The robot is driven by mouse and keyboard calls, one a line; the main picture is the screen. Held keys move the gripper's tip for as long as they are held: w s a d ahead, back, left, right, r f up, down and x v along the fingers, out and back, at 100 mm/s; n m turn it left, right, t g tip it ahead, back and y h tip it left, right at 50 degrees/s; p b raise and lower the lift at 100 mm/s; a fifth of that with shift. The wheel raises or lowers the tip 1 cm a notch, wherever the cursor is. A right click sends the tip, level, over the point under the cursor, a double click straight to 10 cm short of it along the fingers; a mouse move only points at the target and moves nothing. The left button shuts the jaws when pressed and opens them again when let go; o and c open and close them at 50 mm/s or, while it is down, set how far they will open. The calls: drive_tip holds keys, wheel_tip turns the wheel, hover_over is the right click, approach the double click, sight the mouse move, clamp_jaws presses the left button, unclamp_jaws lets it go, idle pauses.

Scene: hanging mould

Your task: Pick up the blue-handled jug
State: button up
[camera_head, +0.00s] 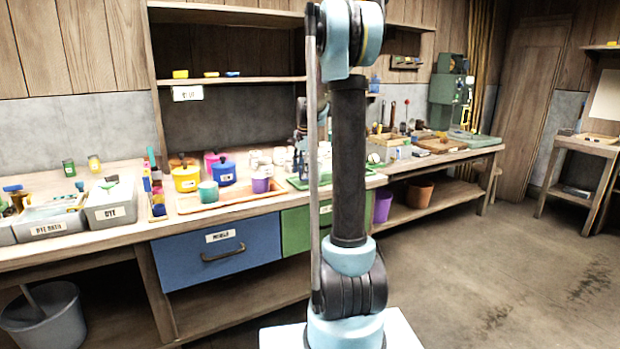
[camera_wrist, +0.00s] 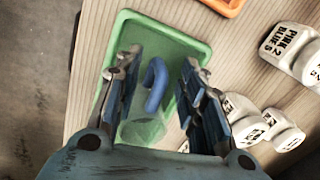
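The jug's blue handle (camera_wrist: 157,82) shows in the wrist view as a curved bar over a green tray (camera_wrist: 203,34). A pale, see-through shape below it looks like the jug's body (camera_wrist: 143,132), partly hidden by my gripper. My gripper (camera_wrist: 160,66) is open, with one finger on each side of the handle and visible gaps between. Whether the fingers are level with the handle or above it I cannot tell. In the head view the green tray (camera_head: 300,184) shows on the bench, and my arm hides the jug.
Several white labelled bottles (camera_wrist: 280,48) lie close to the right of the tray in the wrist view. An orange tray edge (camera_wrist: 228,5) is at the top. In the head view, coloured pots (camera_head: 222,173) stand left of my arm, below a shelf (camera_head: 235,80).

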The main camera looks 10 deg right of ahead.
drive_tip(key=shift+f, duration=0.45)
clamp_jaws()
drive_tip(key=shift+r, duration=0.2)
drive_tip(key=shift+r, duration=4.75)
